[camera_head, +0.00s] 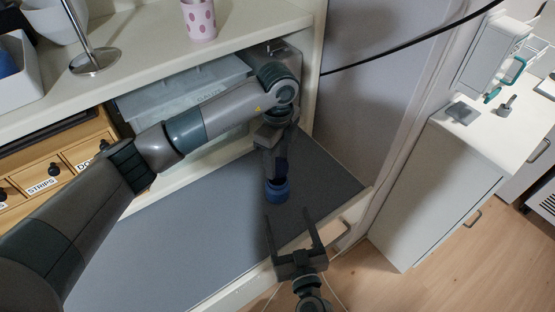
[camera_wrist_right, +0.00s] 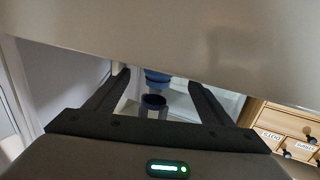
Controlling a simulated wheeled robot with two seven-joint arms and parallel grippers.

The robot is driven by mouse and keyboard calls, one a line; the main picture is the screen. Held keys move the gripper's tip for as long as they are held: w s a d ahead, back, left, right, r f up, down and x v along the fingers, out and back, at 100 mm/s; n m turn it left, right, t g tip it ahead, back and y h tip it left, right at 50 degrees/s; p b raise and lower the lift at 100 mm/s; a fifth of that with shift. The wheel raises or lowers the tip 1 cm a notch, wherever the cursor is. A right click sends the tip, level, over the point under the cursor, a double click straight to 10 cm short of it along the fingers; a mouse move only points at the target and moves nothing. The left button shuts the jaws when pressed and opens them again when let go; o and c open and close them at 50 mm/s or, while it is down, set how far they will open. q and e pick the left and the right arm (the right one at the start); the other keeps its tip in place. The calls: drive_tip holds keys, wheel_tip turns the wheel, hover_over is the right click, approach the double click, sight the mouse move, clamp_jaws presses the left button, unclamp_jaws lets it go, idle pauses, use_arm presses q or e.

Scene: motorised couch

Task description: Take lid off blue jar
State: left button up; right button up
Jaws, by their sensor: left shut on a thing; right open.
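In the head view the blue jar shows as a dark blue part (camera_head: 281,165) between my left gripper's fingers and a brighter blue round part (camera_head: 277,191) just below. My left gripper (camera_head: 273,170) points down over the grey surface and is shut on the jar. In the right wrist view the two blue parts (camera_wrist_right: 157,78) appear one above the other, framed between the fingers. I cannot tell clearly which part is the lid or whether they touch. My right gripper (camera_head: 293,229) is open and empty, nearer the front edge, its fingers pointing toward the jar.
The grey work surface (camera_head: 180,250) is mostly bare. Wooden labelled drawers (camera_head: 50,172) and a translucent bin (camera_head: 190,85) stand at the back under a shelf (camera_head: 150,45). A pink spotted cup (camera_head: 199,18) is on the shelf. A white cabinet (camera_head: 440,170) stands at right.

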drive_tip(key=shift+v, duration=1.15)
